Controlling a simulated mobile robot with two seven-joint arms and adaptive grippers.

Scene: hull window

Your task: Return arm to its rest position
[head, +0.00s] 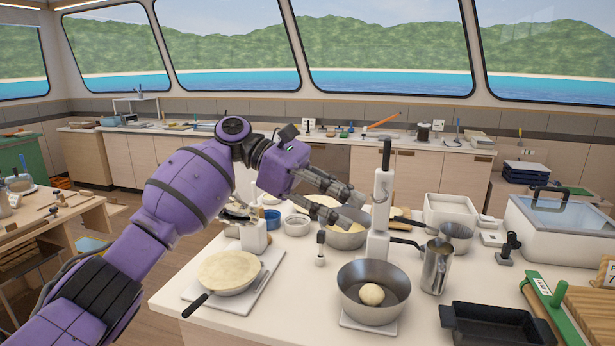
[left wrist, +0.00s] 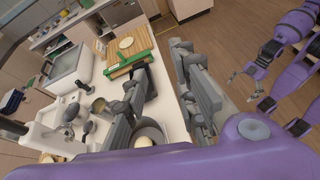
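My left arm (head: 185,185) reaches in from the left in the head view, raised over the worktop. Its gripper (head: 350,208) is beside a white upright stand, above a pan. The fingers are apart with nothing seen between them; the left wrist view also shows the left gripper (left wrist: 166,62) open and empty. My right arm (left wrist: 290,35) shows only at the right of the left wrist view, over the floor and away from the worktop. Its small gripper (left wrist: 240,85) looks open and empty.
The worktop (head: 300,280) holds a steel bowl with dough (head: 372,295), a covered pan (head: 229,271), a metal jug (head: 437,265), a white stand (head: 381,205), a black tray (head: 490,328) and a lidded glass-topped box (head: 560,230). The pan (head: 345,240) is close under my left gripper.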

